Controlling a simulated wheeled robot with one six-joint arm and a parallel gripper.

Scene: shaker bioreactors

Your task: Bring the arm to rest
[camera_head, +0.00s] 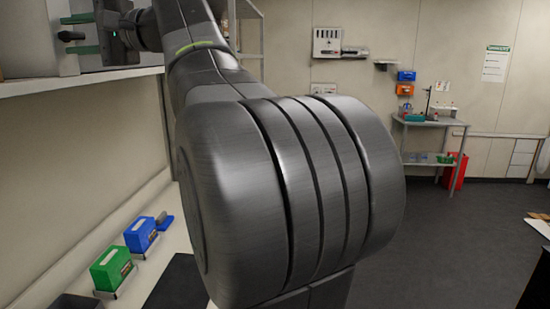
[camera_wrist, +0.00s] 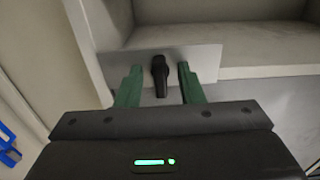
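My gripper (camera_wrist: 159,69) shows in the wrist view with two green fingers, spread apart. A black handle (camera_wrist: 160,78) on a grey metal plate (camera_wrist: 208,58) stands between the fingers, with a gap on each side. In the head view my gripper (camera_head: 80,34) is at the upper left, with the same black handle (camera_head: 71,36) between its green fingers, in front of a light cabinet. My arm reaches up and left to it, and its large grey joint fills the middle of the head view. The cabinet's inside is mostly hidden.
A pale shelf (camera_head: 70,85) runs below my gripper. A green box (camera_head: 110,270) and a blue box (camera_head: 140,234) sit on the lower bench. A side table (camera_head: 430,122) with lab items and a red bin (camera_head: 457,172) stand at the back right. The grey floor at right looks mostly clear.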

